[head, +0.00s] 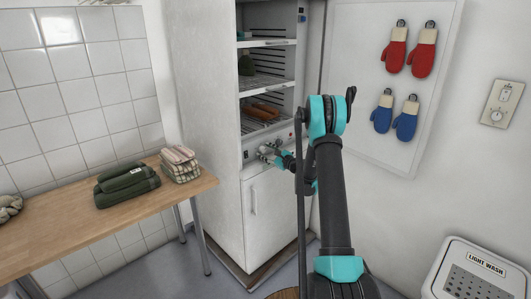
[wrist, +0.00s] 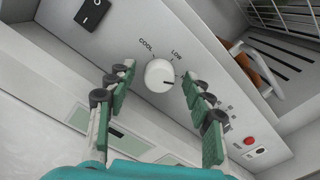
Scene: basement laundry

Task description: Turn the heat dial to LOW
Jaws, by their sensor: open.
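The heat dial (wrist: 159,73) is a round white knob on a pale control panel, seen in the wrist view. A short dark mark on it points right and slightly down, away from the LOW label (wrist: 177,52) above right. The COOL label (wrist: 147,46) is at the upper left. My gripper (wrist: 158,82) is open, with one green-padded finger on each side of the dial. A gap shows between each finger and the dial in the picture. In the head view my gripper (head: 272,153) is at the cabinet's panel, and the dial cannot be made out there.
A black rocker switch (wrist: 92,14) and a red button (wrist: 249,141) are on the same panel. A wooden table (head: 90,225) with folded towels stands left. Mittens hang on the right wall.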

